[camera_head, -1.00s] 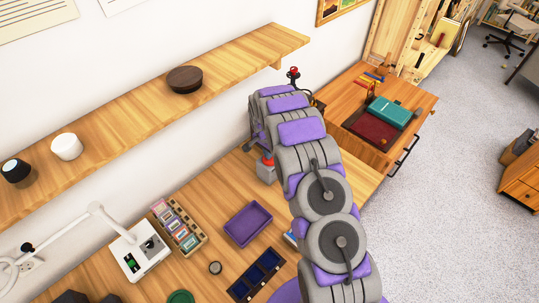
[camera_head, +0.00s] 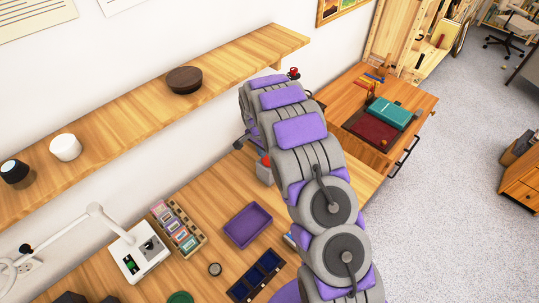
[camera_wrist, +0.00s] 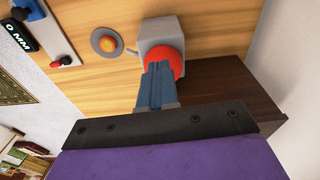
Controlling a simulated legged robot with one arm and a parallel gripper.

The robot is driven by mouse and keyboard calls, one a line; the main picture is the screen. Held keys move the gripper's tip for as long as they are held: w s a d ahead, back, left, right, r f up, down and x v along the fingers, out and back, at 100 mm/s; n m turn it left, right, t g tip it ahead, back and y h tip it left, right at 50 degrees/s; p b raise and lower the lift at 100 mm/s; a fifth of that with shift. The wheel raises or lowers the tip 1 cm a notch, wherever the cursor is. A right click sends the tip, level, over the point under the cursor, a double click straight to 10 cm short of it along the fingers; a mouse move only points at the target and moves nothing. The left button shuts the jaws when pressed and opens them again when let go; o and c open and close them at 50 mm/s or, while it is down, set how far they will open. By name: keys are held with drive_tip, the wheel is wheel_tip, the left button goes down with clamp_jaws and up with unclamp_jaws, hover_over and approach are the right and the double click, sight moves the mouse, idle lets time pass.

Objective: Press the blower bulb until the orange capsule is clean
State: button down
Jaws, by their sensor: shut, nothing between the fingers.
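In the wrist view, the red blower bulb (camera_wrist: 166,60) sits on a grey box (camera_wrist: 160,30). My gripper (camera_wrist: 158,68) is shut and empty, its fingertips overlapping the bulb in the picture; I cannot tell whether they touch it. The orange capsule (camera_wrist: 107,43) lies in a round grey holder just left of the box, with a thin tube between them. Its surface is too small to judge how clean it is. In the head view, the grey box (camera_head: 264,173) shows partly behind my arm, and the capsule is hidden.
A purple tray (camera_head: 247,225), a dark blue compartment tray (camera_head: 257,275) and a rack of small coloured items (camera_head: 177,228) stand on the wooden bench. A white lamp base (camera_head: 138,252) is at the left. A wooden shelf (camera_head: 225,70) runs along the wall above.

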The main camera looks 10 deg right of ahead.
wheel_tip(320, 180, up, 13)
drive_tip(key=a, duration=0.1)
drive_tip(key=shift+s+a, duration=0.15)
drive_tip(key=shift+s, duration=0.2)
idle(2.1)
